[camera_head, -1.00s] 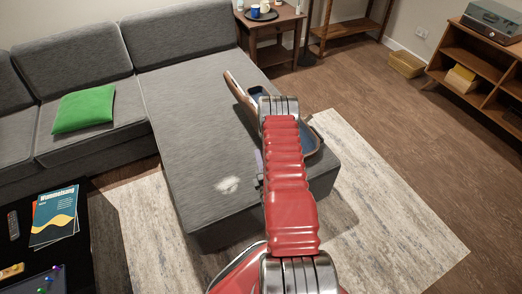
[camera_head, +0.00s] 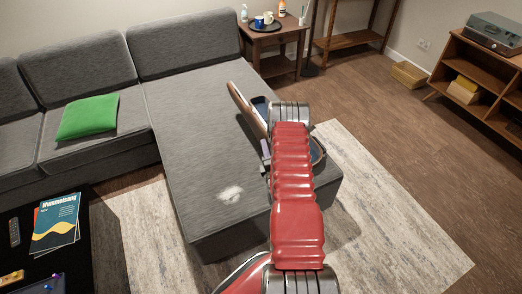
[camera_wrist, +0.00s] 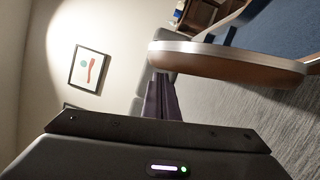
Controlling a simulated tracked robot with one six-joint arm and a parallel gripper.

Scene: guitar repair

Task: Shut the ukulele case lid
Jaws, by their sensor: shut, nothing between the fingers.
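The ukulele case (camera_head: 320,153) lies on the grey chaise, partly hidden behind my red arm. Its lid (camera_head: 246,108) is open and tilted up at the left, brown outside with a blue lining. In the wrist view the lid (camera_wrist: 220,58) fills the upper right, showing its brown side, silver rim and blue lining. My gripper (camera_wrist: 162,98) is shut and empty, its dark fingers just below the lid's rounded end; I cannot tell whether they touch. In the head view my gripper (camera_head: 266,156) is mostly hidden by the arm, close to the lid's lower end.
The chaise (camera_head: 190,150) has free room left of the case. A green cushion (camera_head: 88,116) lies on the sofa. A side table (camera_head: 275,35) with cups and a tray stands behind. A dark table (camera_head: 95,245) with magazines is at the lower left.

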